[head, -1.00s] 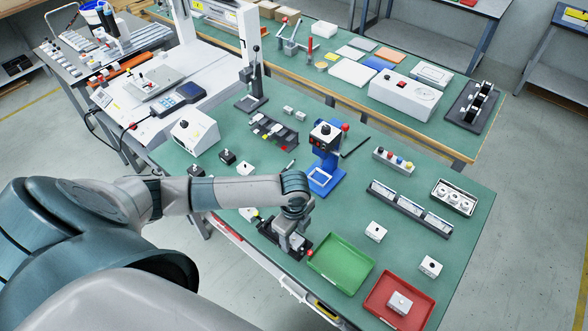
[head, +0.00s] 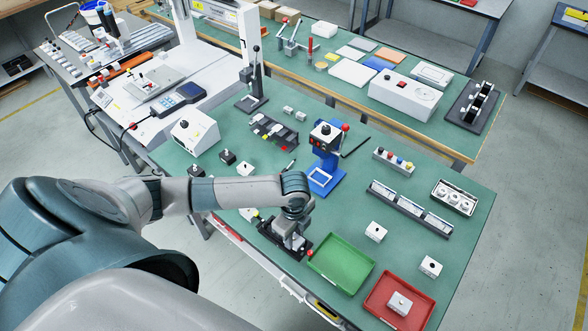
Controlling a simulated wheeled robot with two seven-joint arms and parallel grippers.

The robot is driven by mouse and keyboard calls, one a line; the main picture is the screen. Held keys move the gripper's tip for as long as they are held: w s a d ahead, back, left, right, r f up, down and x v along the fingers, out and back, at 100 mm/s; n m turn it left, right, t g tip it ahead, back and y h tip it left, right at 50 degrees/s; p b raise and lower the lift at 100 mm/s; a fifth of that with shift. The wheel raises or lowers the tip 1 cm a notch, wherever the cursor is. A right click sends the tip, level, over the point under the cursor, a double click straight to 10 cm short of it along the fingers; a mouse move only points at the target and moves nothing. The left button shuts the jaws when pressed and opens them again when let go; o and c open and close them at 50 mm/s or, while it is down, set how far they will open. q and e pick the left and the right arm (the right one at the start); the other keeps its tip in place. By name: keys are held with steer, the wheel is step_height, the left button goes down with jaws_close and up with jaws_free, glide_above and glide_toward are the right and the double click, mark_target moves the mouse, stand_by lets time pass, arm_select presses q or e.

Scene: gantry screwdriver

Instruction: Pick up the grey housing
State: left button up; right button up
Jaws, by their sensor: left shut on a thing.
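My left gripper (head: 287,241) points down over a black fixture (head: 264,230) with a red knob at the front edge of the green table. Its jaws are shut on a small grey part, which I take to be the grey housing; the fingers and wrist hide most of it. I cannot tell whether the part is clear of the fixture. A similar light grey box (head: 399,304) lies in the red tray (head: 376,310). My right gripper is not in view.
A green tray (head: 341,260) lies empty just right of the gripper. A blue press (head: 325,170) stands behind it. White boxes (head: 375,231) and a long rack (head: 410,209) are further right. The table between the press and the rack is mostly clear.

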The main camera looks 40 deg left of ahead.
mark_target(294, 238)
arm_select(q)
steer(key=shift+r, duration=0.15)
steer(key=shift+r+b, duration=0.4)
steer(key=shift+r, duration=0.2)
step_height(294, 238, up, 2)
steer(key=shift+r+b, duration=0.15)
steer(key=shift+b, duration=0.35)
steer(key=w+d+r+b, duration=0.3)
steer(key=w+d+r, duration=0.2)
steer(key=d, duration=0.5)
step_height(294, 238, up, 2)
steer(key=shift+w+d+r+b, duration=0.1)
steer(key=shift+w+d+b, duration=0.1)
steer(key=shift+b, duration=0.15)
steer(key=s+d+m+b, duration=0.1)
steer(key=s+d+m, duration=0.1)
steer(key=d, duration=0.6)
steer(key=s+d+m+b, duration=0.1)
steer(key=s+d, duration=0.3)
steer(key=d, duration=0.4)
steer(key=shift+f+m, duration=0.25)
steer(key=shift+m, duration=0.55)
